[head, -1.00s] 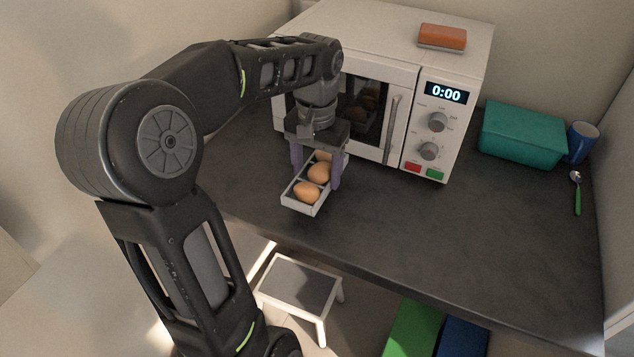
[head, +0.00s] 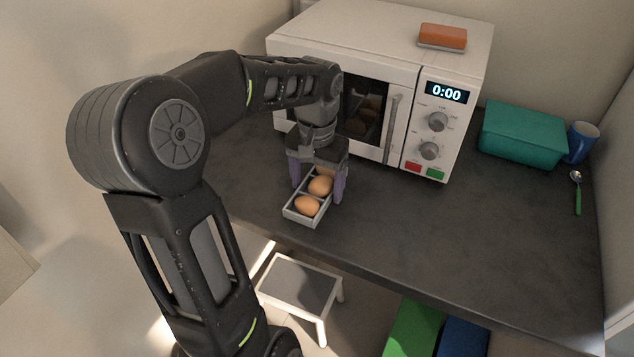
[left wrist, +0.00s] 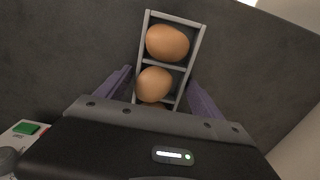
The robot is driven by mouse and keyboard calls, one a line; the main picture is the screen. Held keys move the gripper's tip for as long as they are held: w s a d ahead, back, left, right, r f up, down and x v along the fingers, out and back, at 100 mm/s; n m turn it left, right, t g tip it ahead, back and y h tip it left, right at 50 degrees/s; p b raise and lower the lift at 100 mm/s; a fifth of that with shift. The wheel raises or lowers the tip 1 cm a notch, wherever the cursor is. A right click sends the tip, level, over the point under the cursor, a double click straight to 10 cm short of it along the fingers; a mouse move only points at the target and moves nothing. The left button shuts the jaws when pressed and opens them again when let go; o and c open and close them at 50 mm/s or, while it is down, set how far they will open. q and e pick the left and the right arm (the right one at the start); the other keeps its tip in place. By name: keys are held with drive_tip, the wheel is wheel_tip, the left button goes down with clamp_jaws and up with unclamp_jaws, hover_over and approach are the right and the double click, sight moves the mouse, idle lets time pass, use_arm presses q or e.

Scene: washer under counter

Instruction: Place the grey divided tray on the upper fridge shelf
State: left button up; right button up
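The grey divided tray (head: 301,219) is over the dark counter in front of the microwave, near the counter's front edge. It holds brown eggs in its compartments; two show clearly, and its rear end is hidden under my gripper. My left gripper (head: 317,181) points down with its purple fingers on the tray's two long sides, shut on it. In the left wrist view the tray (left wrist: 201,45) extends out between the fingers (left wrist: 160,88). I cannot tell whether the tray touches the counter. My right gripper and the fridge shelf are not in view.
A white microwave (head: 405,120) stands close behind the tray, with an orange sponge (head: 442,37) on top. A teal box (head: 522,135), blue mug (head: 581,142) and green-handled spoon (head: 577,195) are at right. The counter's (head: 440,235) middle is clear. A small stool (head: 300,285) stands below.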

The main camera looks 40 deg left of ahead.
use_arm(q)
drive_tip(key=shift+o, duration=0.8)
drive_tip(key=shift+r, duration=0.15)
wheel_tip(320, 180, up, 8)
drive_tip(key=shift+r, duration=0.1)
wheel_tip(320, 180, up, 4)
drive_tip(key=p, duration=0.2)
drive_tip(key=shift+p, duration=0.35)
drive_tip(key=shift+o, duration=0.5)
